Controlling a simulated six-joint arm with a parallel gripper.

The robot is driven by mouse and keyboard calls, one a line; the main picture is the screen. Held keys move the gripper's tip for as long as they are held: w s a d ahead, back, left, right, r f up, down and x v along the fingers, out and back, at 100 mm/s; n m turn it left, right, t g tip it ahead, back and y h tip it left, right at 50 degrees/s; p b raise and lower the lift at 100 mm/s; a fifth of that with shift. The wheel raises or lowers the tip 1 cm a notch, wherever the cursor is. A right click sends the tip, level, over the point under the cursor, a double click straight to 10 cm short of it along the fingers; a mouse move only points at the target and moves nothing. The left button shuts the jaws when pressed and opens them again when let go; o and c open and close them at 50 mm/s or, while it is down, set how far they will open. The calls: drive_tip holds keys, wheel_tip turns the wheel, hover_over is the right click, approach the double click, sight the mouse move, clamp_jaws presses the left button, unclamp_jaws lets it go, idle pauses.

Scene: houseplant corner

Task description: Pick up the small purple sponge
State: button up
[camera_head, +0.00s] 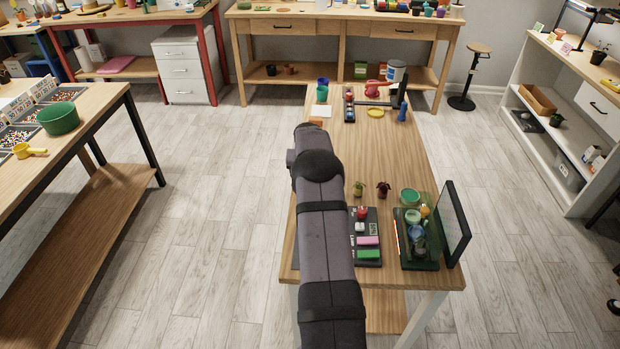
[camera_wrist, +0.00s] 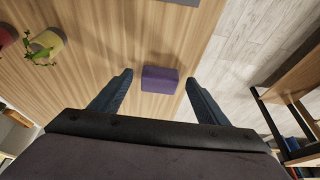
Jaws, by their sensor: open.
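The small purple sponge (camera_wrist: 160,80) lies on the bare wooden table in the wrist view, near the table's edge. My gripper (camera_wrist: 160,75) is open and empty. Its two dark fingers stand apart, one on each side of the sponge in the picture, with visible gaps. I cannot tell how high the fingertips are above the table. In the head view my arm hides the sponge and my gripper.
A yellow-green pot (camera_wrist: 46,44) with a plant and a dark red pot (camera_wrist: 6,36) stand left of my gripper in the wrist view. In the head view, a dark green tray (camera_head: 404,262) with bowls and a black upright panel (camera_head: 455,225) stand at the table's near right.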

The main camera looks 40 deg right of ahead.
drive_tip(key=shift+f, duration=0.2)
drive_tip(key=c, duration=1.1)
drive_tip(key=shift+r, duration=0.1)
wheel_tip(320, 180, up, 10)
drive_tip(key=shift+f+b, duration=0.1)
drive_tip(key=shift+b, duration=1)
